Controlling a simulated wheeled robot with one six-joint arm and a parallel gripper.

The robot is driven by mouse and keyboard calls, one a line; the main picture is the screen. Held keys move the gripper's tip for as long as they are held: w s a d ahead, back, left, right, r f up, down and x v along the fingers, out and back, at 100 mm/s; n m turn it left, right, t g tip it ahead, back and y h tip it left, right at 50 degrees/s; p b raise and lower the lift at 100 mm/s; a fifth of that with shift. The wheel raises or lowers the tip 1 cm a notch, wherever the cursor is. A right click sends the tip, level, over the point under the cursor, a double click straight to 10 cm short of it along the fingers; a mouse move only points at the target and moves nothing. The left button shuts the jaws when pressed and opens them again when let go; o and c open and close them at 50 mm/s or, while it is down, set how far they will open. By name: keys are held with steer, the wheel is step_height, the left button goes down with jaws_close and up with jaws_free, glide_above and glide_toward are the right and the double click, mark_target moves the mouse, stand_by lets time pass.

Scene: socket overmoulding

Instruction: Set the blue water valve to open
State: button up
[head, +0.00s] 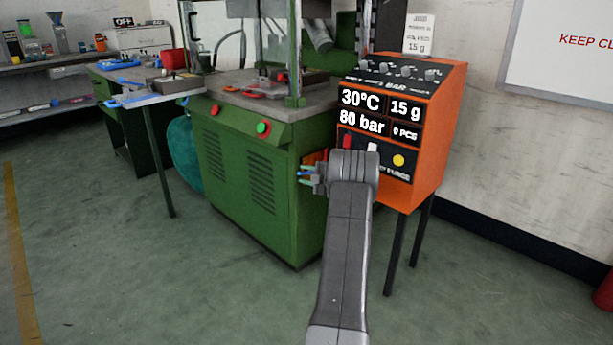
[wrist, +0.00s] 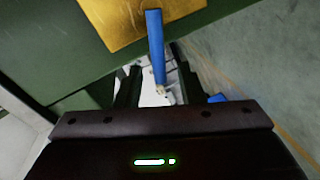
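The blue water valve shows in the wrist view as a long blue lever (wrist: 155,45). It runs from in front of a yellow-orange plate (wrist: 110,18) down between the dark fingers of my gripper (wrist: 157,82). The fingers stand apart, with gaps on both sides of the lever, so my gripper is open around it. In the head view, my gripper (head: 309,178) is at the right side of the green machine (head: 245,165), left of the orange control box. Small blue parts show at its tip there, too small to tell apart. My wrist hides the lever's lower end.
The orange control box (head: 440,130) stands on dark legs close to the right of my arm. Its display reads 30°C, 80 bar, 15 g. A second blue piece (wrist: 217,98) lies right of my fingers. A bench (head: 140,97) stands at left. The floor in front is clear.

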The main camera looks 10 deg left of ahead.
steer(key=p+v, duration=0.3)
steer(key=v, duration=1)
steer(key=shift+s+d+p, duration=0.3)
steer(key=shift+d+p, duration=0.05)
steer(key=shift+p, duration=0.05)
steer(key=shift+w+a, duration=0.1)
steer(key=b+x, duration=0.4)
steer(key=x, duration=1)
steer(key=shift+r, duration=0.2)
steer(key=shift+d, duration=0.2)
